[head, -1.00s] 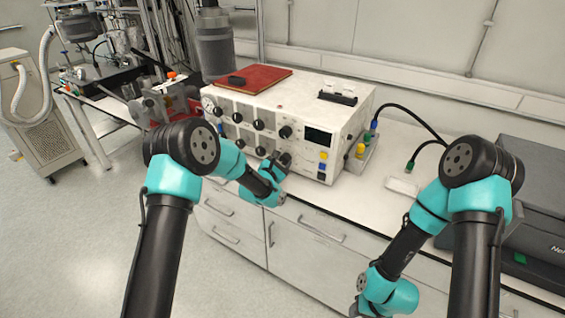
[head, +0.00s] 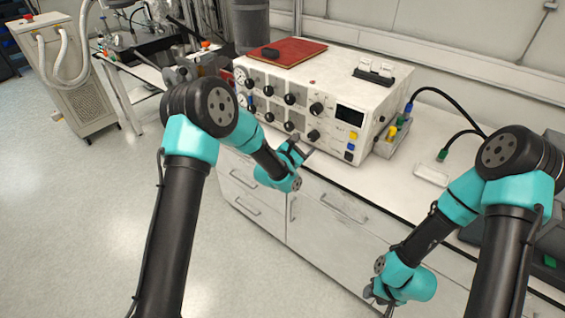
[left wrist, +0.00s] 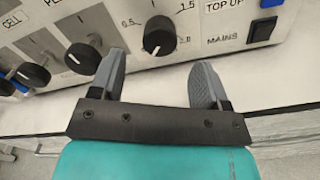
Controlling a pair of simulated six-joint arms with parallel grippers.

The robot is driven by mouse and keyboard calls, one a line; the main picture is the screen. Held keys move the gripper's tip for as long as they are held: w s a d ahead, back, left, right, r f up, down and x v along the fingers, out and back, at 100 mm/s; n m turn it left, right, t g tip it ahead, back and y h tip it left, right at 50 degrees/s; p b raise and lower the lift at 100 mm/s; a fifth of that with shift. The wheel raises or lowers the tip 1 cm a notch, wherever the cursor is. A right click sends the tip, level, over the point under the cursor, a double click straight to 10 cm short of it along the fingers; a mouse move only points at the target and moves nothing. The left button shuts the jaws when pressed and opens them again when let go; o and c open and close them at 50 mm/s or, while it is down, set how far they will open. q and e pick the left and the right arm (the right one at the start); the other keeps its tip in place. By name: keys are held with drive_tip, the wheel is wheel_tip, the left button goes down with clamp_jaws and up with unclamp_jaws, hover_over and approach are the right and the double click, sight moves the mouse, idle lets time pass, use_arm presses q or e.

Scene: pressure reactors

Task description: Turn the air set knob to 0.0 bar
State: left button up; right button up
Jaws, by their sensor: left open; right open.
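The white control box (head: 330,85) stands on the bench, with rows of black knobs on its front. A black knob (left wrist: 158,36) with a scale reading 0.5, 1.5 and 2.0 is ahead of my left gripper (left wrist: 159,68) in the left wrist view. Its white mark points down, slightly left; the 0.0 print is not readable. In the head view this looks like the lower right knob (head: 313,136). My left gripper (head: 302,146) is open and empty, its fingers short of the knob and below it. My right gripper (head: 374,298) is open, low at the bench front.
A red book (head: 287,52) lies on the box. A MAINS switch (left wrist: 263,29) is right of the knob, and other knobs (left wrist: 83,56) are to its left. Cabled connectors (head: 397,130) stand beside the box. White drawers (head: 330,235) are below the bench.

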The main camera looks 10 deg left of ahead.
use_arm(q)
drive_tip(key=v, duration=1.2)
drive_tip(key=shift+s+r, duration=0.1)
drive_tip(key=s+a+f+m+g+y, duration=0.2)
drive_tip(key=s+a+f+m+g, duration=0.15)
drive_tip(key=s+f+m, duration=0.4)
drive_tip(key=s+a+f+m+g+y, duration=0.2)
drive_tip(key=s+a+f+m+g, duration=0.15)
drive_tip(key=f, duration=0.65)
drive_tip(key=s+a+f+m+g, duration=0.1)
drive_tip(key=s+f+m+g, duration=0.1)
drive_tip(key=s+m, duration=0.2)
drive_tip(key=s+a+f+m+g, duration=0.1)
drive_tip(key=s+f+m+g, duration=0.1)
drive_tip(key=s, duration=0.5)
drive_tip(key=s+a+f+m+g+y, duration=0.1)
drive_tip(key=s+f+m+g, duration=0.1)
drive_tip(key=s+m+g, duration=0.2)
drive_tip(key=shift+s+a+f+m, duration=0.2)
drive_tip(key=shift+s+f+m, duration=0.2)
drive_tip(key=shift+s+m, duration=0.65)
